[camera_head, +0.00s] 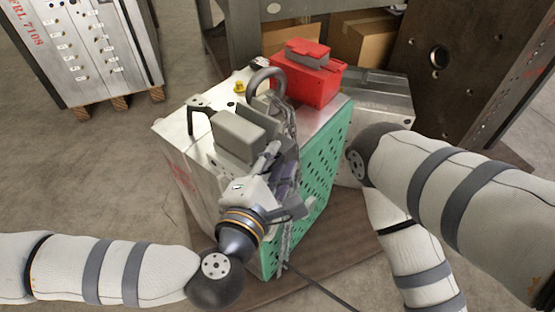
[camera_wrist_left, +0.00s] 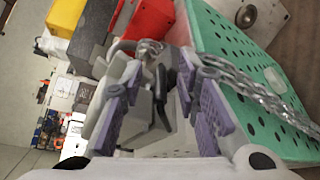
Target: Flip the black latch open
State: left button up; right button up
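A black latch-like piece (camera_head: 201,108) stands on the metal top of the mould base (camera_head: 172,128), left of a grey block (camera_head: 238,136). My left gripper (camera_head: 279,166) is over the near end of the mould base, close to the grey block and beside the chain. In the left wrist view the purple-padded fingers (camera_wrist_left: 160,108) are spread apart. A dark piece (camera_wrist_left: 160,82) shows between or just beyond them; I cannot tell whether it is the latch or whether a finger touches it. My right gripper is out of view.
A red box (camera_head: 305,82) and a thick grey shackle (camera_head: 266,79) with chain stand on the mould base. Its side is green and perforated (camera_head: 318,180). Cardboard boxes (camera_head: 362,40) and a large brown plate (camera_head: 470,70) are behind.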

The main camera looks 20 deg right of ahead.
pick_arm(q)
jog(key=shift+w+d, duration=0.15)
grip_shut()
dwell(0.4)
jog(key=m, duration=0.1)
jog(key=m+t, duration=0.1)
jog(key=f+m, duration=0.1)
jog(key=shift+s+d+t+b, duration=0.2)
jog(key=shift+s+t+b, duration=0.05)
jog(key=shift+t+b, duration=0.15)
jog(key=m, duration=0.1)
jog(key=f+m+t+h, duration=0.1)
jog(key=m+b, duration=0.1)
jog(key=m, duration=0.1)
jog(key=shift+s+d+f, duration=0.1)
jog(key=shift+s+f, duration=0.05)
jog(key=shift+f, duration=0.15)
jog(key=shift+m+t, duration=0.3)
